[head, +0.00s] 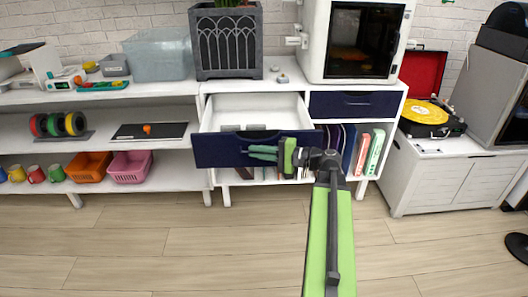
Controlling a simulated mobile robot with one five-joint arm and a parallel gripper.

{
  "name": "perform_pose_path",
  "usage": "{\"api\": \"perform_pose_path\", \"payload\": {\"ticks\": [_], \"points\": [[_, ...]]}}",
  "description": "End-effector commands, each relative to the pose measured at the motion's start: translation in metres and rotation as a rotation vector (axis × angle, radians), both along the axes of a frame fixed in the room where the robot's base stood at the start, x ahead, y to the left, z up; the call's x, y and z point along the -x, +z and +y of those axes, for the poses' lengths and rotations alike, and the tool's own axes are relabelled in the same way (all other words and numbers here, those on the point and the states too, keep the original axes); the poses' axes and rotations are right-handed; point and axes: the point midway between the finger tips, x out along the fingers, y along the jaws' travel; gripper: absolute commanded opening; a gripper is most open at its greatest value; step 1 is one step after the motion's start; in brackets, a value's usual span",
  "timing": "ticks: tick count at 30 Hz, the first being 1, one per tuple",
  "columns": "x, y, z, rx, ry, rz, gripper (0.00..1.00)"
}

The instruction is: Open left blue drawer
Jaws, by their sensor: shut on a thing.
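The left blue drawer (215,150) is pulled well out of the white cabinet (204,110), and its white inside shows. Its dark blue front faces me. My gripper (263,153) is at the right half of that front, with its green fingers shut at the handle. The handle itself is mostly hidden behind the fingers. My green and dark arm reaches up to it from the bottom right. The right blue drawer (354,105) is closed.
Books (376,150) stand on the shelf below the right drawer, close to my arm. A planter (228,45) and a 3D printer (355,40) stand on top. Orange (88,167) and pink (129,167) baskets sit low at left. The wooden floor (150,240) in front is clear.

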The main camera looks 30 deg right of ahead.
Motion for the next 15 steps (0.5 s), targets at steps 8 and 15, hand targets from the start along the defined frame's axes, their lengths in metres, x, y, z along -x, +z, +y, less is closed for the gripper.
{"api": "perform_pose_path", "payload": {"ticks": [8,15], "points": [[0.003,0.0,-0.008,0.0,-0.01,0.0,0.28],[0.005,0.0,-0.012,0.0,-0.016,0.0,0.31]]}}
